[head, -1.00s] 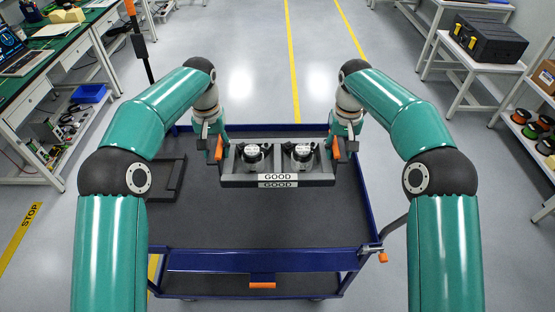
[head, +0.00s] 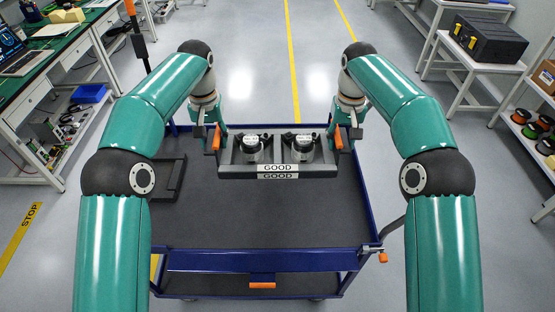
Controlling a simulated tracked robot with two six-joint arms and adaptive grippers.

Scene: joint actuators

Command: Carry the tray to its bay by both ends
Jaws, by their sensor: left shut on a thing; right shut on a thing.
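The dark grey tray (head: 232,171) hangs level above the cart's deck, with two white "GOOD" labels on its near side. Two round black-and-silver actuators (head: 251,150) (head: 302,149) stand upright in it side by side. My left gripper (head: 216,139) is shut on the tray's left end, by an orange upright part. My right gripper (head: 338,137) is shut on the right end, by a similar orange part. The fingertips are small and partly hidden. A low dark frame (head: 172,187), possibly the bay, lies on the deck left of the tray, partly behind my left arm.
The blue-railed cart (head: 262,261) has a bare dark deck (head: 255,220) in front of the tray. A latch with an orange knob (head: 383,258) juts from its right near corner. Benches stand left; a table with a black case (head: 488,38) stands right.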

